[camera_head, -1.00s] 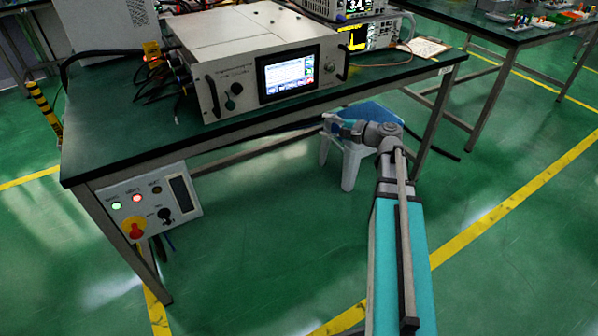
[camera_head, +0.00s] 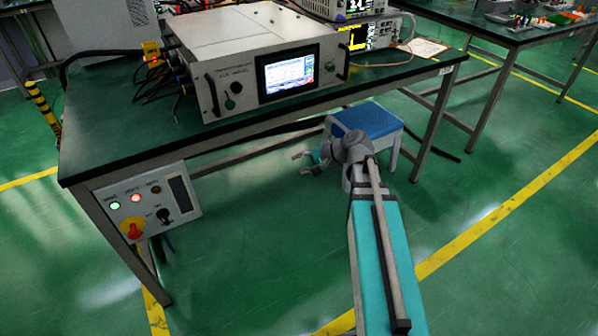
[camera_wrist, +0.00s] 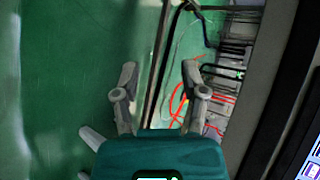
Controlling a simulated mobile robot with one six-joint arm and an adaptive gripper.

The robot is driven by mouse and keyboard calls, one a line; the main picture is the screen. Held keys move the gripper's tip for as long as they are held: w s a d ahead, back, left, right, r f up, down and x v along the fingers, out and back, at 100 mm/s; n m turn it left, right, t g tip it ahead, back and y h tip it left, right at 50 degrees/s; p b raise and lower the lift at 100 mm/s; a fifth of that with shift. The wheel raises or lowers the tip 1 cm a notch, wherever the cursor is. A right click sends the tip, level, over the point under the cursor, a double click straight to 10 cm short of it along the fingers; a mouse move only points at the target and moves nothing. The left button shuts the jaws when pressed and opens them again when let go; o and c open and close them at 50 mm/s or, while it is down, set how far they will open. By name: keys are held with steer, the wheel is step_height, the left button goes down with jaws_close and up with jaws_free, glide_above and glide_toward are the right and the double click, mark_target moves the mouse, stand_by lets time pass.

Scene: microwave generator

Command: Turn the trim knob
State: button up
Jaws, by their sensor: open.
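The generator (camera_head: 215,47) stands on the green-topped table with a lit screen (camera_head: 286,74). Its front has a black knob (camera_head: 236,87) left of the screen and a smaller knob (camera_head: 330,66) right of it; I cannot read which is the trim knob. A control box (camera_head: 148,203) under the table edge carries another black knob (camera_head: 163,215). My gripper (camera_head: 301,164) is open and empty, below the table's front edge and apart from every knob. In the wrist view my open gripper (camera_wrist: 160,70) has nothing between its fingers, and part of the lit screen (camera_wrist: 313,160) shows at lower right.
The table's front edge (camera_head: 300,105) lies between my gripper and the generator. A blue-topped stool (camera_head: 368,121) stands behind my arm. Red cables (camera_wrist: 178,100) show beyond the fingers in the wrist view. The green floor left of my gripper is clear.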

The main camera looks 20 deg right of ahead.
steer(key=shift+s+a+f+n+g+h, duration=0.3)
steer(key=shift+s+a+f+n+g, duration=0.15)
steer(key=shift+s+a+f, duration=0.3)
steer(key=shift+w+d+f, duration=0.1)
steer(key=shift+d, duration=0.05)
steer(key=s+a+f+n+g+h, duration=0.1)
steer(key=s+f+n+g+h, duration=0.25)
steer(key=s, duration=0.25)
steer(key=s+a+f+n+g+h, duration=0.1)
steer(key=s+f+n+g+h, duration=0.15)
steer(key=s+n+h, duration=0.2)
step_height(320, 180, up, 34)
steer(key=p, duration=3.4)
steer(key=shift+s+f+t+h, duration=0.2)
steer(key=shift+s+t+h, duration=0.1)
steer(key=shift+t+h, duration=0.15)
steer(key=shift+m, duration=0.25)
stand_by(0.5)
